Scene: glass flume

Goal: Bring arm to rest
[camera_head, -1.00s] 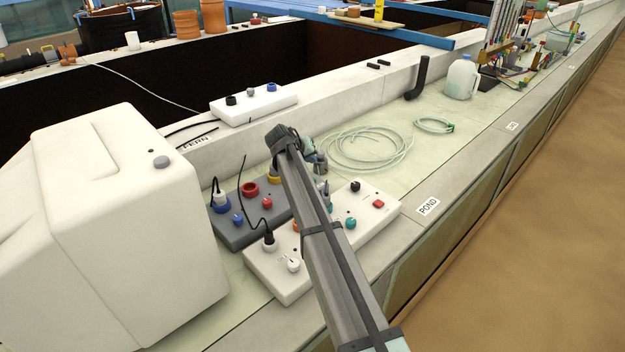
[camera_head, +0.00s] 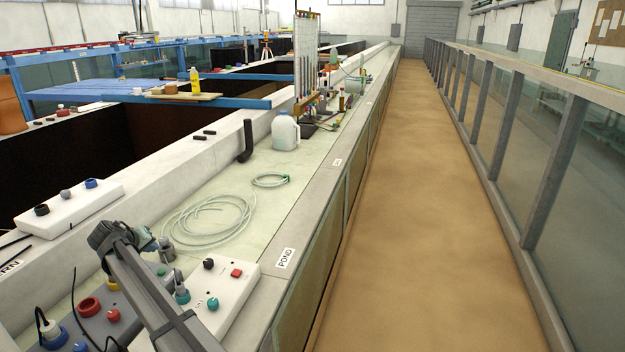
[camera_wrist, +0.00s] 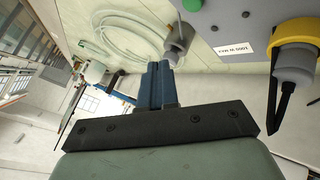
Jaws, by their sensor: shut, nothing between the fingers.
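My arm reaches in from the bottom left in the head view, over the control boxes on the bench. My gripper shows in the wrist view (camera_wrist: 160,82), its two blue fingers together with nothing between them. In the head view my arm hides the fingertips in part. A grey box (camera_wrist: 240,22) with a label, a yellow-collared plug (camera_wrist: 295,35) and a grey plug (camera_wrist: 179,40) are near the fingers in the wrist view. I cannot tell whether the fingers touch any of them.
The white box (camera_head: 215,300) with knobs and a red button sits under my arm. Coiled clear tubing (camera_head: 210,222), a black elbow pipe (camera_head: 246,142) and a plastic jug (camera_head: 286,132) stand farther along the bench. The brown walkway (camera_head: 415,200) on the right is clear.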

